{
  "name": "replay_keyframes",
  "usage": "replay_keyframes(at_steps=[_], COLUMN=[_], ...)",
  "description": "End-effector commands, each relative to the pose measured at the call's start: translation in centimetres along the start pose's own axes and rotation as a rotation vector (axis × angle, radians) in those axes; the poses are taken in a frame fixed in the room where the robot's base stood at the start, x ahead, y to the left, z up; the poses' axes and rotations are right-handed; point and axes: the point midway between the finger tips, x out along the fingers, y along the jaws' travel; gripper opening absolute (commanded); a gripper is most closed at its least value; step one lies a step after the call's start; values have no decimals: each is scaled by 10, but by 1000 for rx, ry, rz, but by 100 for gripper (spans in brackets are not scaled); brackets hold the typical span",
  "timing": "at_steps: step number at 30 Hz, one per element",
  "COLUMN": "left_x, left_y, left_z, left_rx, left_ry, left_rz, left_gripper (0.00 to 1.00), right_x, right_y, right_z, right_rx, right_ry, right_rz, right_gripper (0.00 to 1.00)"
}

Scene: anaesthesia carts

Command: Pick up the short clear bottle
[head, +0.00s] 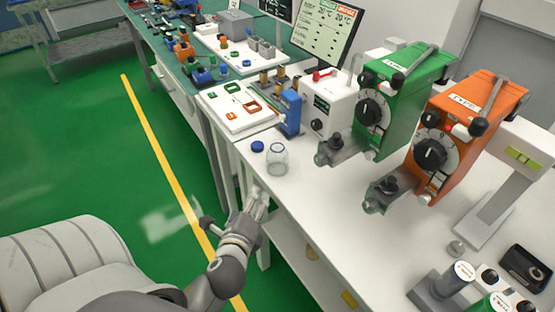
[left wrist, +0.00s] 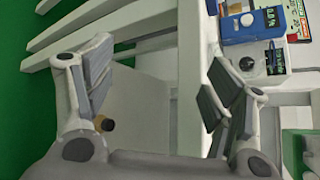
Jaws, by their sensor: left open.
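The short clear bottle (head: 277,160) stands upright and open-topped on the white worktop, near its left edge. A blue cap (head: 257,146) lies on the worktop just left of it. My left gripper (head: 258,202) is beside the worktop edge, below the bottle in the head view, and apart from it. In the left wrist view the fingers of my left gripper (left wrist: 160,85) are spread wide with nothing between them. I cannot make out the bottle in that view. My right gripper is not in view.
Green (head: 391,100) and orange (head: 465,130) vaporizers stand right of the bottle. A blue device (head: 290,112) and a white monitor box (head: 325,105) stand behind it. A white tray (head: 235,112) lies further back.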

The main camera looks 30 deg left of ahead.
Motion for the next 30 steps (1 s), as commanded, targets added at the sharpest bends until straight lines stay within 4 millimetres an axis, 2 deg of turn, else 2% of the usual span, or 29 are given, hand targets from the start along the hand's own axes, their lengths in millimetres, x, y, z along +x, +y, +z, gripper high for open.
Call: replay_keyframes(at_steps=[1, 3, 9, 12, 17, 25, 30], left_x=[-4, -6, -11, -14, -11, 21, 34], left_y=[-16, -32, -68, -78, -88, -103, -108], left_z=[12, 19, 21, 18, 16, 17, 17], left_rx=[104, 277, 742, 900, 1006, 1009, 1007], left_ry=[-35, -75, -180, -220, -248, -249, -248], left_rz=[-54, -122, -284, -332, -363, -364, -364], left_gripper=[76, 76, 76, 76, 76, 76, 76], right_x=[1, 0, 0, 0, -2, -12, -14], right_y=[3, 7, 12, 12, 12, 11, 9], right_z=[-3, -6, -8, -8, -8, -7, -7], right_rx=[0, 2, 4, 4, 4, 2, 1], right_ry=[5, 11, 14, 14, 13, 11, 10], right_rz=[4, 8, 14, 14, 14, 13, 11], right_gripper=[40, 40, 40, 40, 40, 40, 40])
